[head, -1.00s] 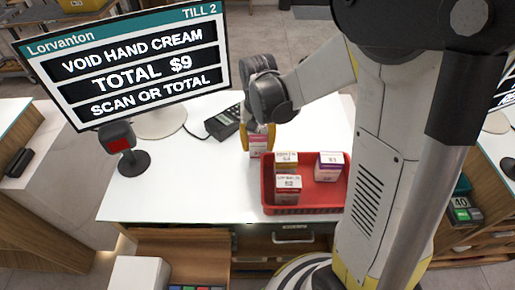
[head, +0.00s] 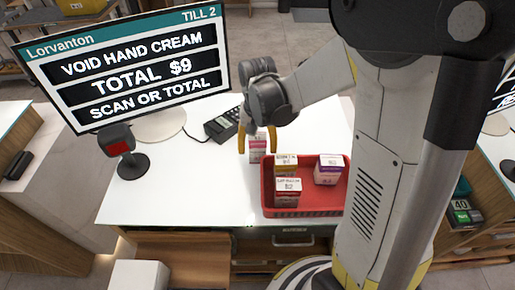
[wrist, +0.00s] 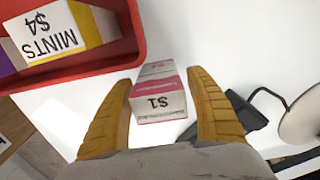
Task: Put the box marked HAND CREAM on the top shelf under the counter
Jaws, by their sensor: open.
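A small pink and white box (head: 258,148) stands on the white counter, left of the red basket. In the wrist view this box (wrist: 160,104) shows a "$1" tag; its name is too small to read, so I cannot tell whether it is the HAND CREAM. My gripper (head: 257,150) is open, with one yellow finger on each side of the box. In the wrist view my gripper (wrist: 160,80) shows gaps between the fingers and the box. Wooden shelving (head: 185,247) shows below the counter's front edge; its inside is mostly hidden.
The red basket (head: 310,212) holds several boxes, including a yellow MINTS box (wrist: 60,32). A card terminal (head: 222,124), a scanner on a stand (head: 130,160) and a till screen (head: 130,65) reading "VOID HAND CREAM" stand to the left. The counter's front left is clear.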

